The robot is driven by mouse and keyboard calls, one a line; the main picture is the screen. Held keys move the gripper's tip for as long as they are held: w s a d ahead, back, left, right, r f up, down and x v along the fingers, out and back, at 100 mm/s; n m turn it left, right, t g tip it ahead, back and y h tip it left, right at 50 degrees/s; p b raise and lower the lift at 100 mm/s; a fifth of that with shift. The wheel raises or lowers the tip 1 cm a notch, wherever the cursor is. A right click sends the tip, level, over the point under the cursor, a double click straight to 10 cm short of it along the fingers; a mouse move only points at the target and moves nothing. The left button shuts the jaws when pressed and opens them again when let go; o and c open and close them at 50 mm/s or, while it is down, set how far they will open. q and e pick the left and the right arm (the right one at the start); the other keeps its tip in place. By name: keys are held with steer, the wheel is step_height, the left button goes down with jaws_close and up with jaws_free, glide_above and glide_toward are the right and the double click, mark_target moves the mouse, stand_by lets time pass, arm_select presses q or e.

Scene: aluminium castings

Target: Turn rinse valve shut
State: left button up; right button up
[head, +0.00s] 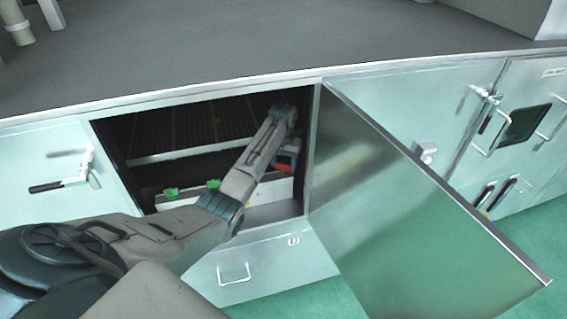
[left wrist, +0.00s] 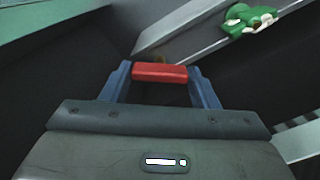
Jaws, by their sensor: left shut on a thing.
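My left arm reaches through the open hatch into the dark compartment. My left gripper (head: 287,160) is at the compartment's right side, and its blue fingers (left wrist: 162,84) are shut on a red handle (left wrist: 160,73). A little of the red handle (head: 284,169) also shows in the head view. It lies crosswise between the fingertips; the valve body below it is mostly hidden. Two green valve handles (head: 170,193) (head: 213,184) sit on the pale rail to the left; one green handle (left wrist: 248,20) shows at the wrist view's upper right. My right gripper is not in view.
The hatch door (head: 410,200) stands swung open to the right of the opening. The opening's frame (head: 312,150) is close to my left arm. A pale rail (head: 190,200) crosses the compartment's lower part. A grey top surface (head: 250,45) lies above the cabinet front.

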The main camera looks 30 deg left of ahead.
mark_target(283, 164)
arm_select(q)
steer(key=m, duration=0.5)
steer(key=shift+m, duration=0.3)
steer(key=m, duration=0.4)
steer(key=shift+r+m, duration=0.1)
steer(key=shift+m, duration=0.3)
steer(key=o, duration=1)
step_height(283, 164, up, 7)
steer(key=b, duration=0.3)
steer(key=shift+r, duration=0.2)
steer(key=shift+r+p, duration=0.6)
steer(key=shift+r, duration=1.1)
